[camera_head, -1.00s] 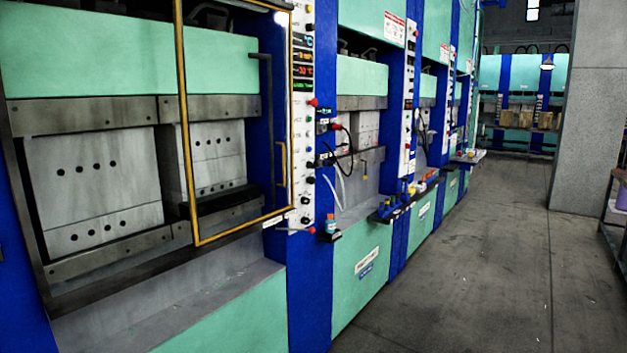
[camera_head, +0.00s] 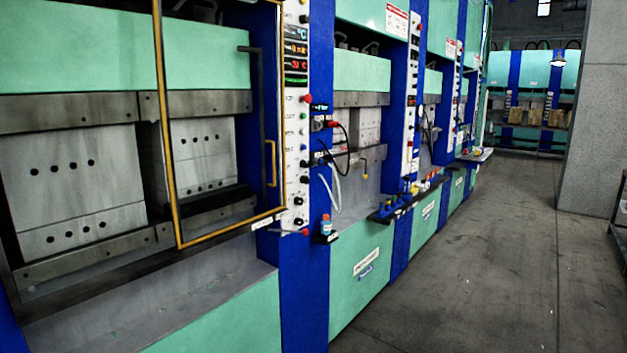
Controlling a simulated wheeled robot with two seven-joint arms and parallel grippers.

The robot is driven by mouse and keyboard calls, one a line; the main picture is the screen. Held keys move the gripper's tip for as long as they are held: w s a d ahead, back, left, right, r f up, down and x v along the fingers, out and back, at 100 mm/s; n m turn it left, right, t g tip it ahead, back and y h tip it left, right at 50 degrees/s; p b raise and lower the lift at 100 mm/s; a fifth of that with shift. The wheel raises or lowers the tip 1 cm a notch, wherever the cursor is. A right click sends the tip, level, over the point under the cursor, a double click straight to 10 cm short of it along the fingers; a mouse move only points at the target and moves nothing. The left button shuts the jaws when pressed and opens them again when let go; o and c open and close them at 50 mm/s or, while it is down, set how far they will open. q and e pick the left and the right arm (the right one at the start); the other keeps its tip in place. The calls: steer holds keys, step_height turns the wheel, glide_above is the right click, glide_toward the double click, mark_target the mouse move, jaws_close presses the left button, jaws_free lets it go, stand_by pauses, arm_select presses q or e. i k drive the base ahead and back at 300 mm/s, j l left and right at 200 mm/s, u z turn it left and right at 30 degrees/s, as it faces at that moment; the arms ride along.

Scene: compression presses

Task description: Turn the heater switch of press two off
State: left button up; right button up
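A row of green and blue compression presses runs along the left side in the head view. The nearest press (camera_head: 75,200) has a yellow-framed door (camera_head: 166,130) and a white control panel (camera_head: 296,120) with displays, buttons and black knobs. A second press (camera_head: 365,75) stands beyond it, with its own white control panel (camera_head: 411,110) seen at a steep angle. I cannot read which press is number two, and the heater switches are too small to tell apart. Neither of my grippers is in view.
A narrow shelf (camera_head: 405,205) with small coloured items juts out from the second press. A small bottle (camera_head: 326,225) sits on a bracket beside the nearest panel. A concrete pillar (camera_head: 592,130) stands at the right.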

mark_target(304, 179)
steer(key=i+l, duration=0.2)
steer(key=l, duration=0.15)
steer(key=i+l+u, duration=0.1)
steer(key=i+l, duration=0.25)
steer(key=l, duration=0.3)
steer(key=i+l+u, duration=0.1)
steer(key=l, duration=0.25)
steer(key=i+l, duration=0.3)
steer(key=i+l+u, duration=0.1)
steer(key=l, duration=0.3)
